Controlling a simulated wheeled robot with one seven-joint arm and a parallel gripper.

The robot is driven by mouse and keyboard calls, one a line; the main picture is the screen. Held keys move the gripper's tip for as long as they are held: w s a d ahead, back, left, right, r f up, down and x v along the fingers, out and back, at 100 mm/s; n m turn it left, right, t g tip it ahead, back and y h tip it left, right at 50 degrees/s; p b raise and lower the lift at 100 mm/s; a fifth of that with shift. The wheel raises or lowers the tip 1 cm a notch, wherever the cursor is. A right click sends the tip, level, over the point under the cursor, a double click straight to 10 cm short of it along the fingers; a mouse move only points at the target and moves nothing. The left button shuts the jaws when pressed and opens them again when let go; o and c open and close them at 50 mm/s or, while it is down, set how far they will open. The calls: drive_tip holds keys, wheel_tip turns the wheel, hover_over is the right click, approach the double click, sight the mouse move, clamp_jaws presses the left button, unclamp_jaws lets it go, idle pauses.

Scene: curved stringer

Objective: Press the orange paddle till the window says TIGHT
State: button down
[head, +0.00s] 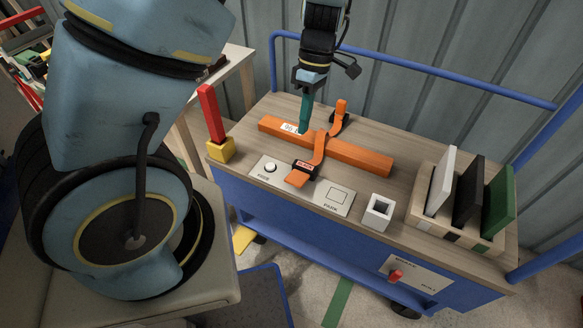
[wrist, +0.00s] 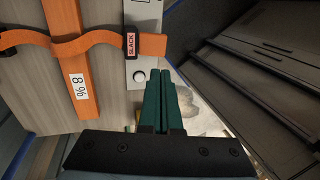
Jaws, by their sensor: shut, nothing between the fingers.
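An orange beam (head: 360,158) lies across the wooden cart top, with a white numbered label on it. An orange strap (head: 320,147) arches over the beam. Its near, flat orange end (head: 297,180) carries a small black-framed window (head: 305,167), which reads SLACK in the wrist view (wrist: 131,46). At the strap's far end, an upright orange tab (head: 341,107) stands by a black fitting; I cannot tell which end is the paddle. My gripper (head: 304,131) is shut and empty, teal fingers pointing down near the label. In the wrist view its fingertips (wrist: 160,73) appear beside a white round button (wrist: 139,75).
A red post in a yellow block (head: 221,150) stands at the cart's left corner. A PARK plate (head: 338,197), a white square holder (head: 378,211) and a rack of white, black and green panels (head: 467,200) are to the right. A blue rail (head: 440,72) runs behind.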

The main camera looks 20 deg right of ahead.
sight(295, 180)
drive_tip(key=p+x, duration=0.1)
drive_tip(key=x, duration=1.3)
drive_tip(key=shift+p, duration=0.3)
